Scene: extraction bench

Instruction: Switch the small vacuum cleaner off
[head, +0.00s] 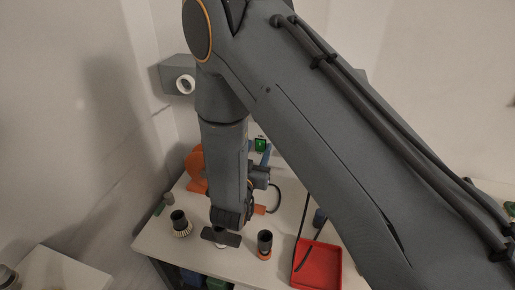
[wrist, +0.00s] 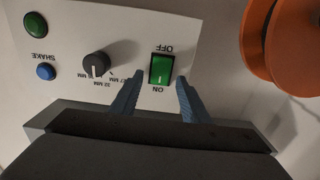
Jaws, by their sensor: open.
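A green rocker switch in a black frame sits on a pale control panel (wrist: 205,30) in the wrist view. The switch (wrist: 161,69) has the upside-down word OFF above it and ON below it. My gripper (wrist: 160,82) is open and empty, with one blue finger on each side of the switch's lower part. Whether the fingertips touch the panel, I cannot tell. My arm hides much of the panel in the head view, and the vacuum cleaner's body is not clearly visible.
Left of the switch are a black knob (wrist: 96,65), a blue button (wrist: 46,72) and a green button (wrist: 35,25). An orange round part (wrist: 262,45) is at the right.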

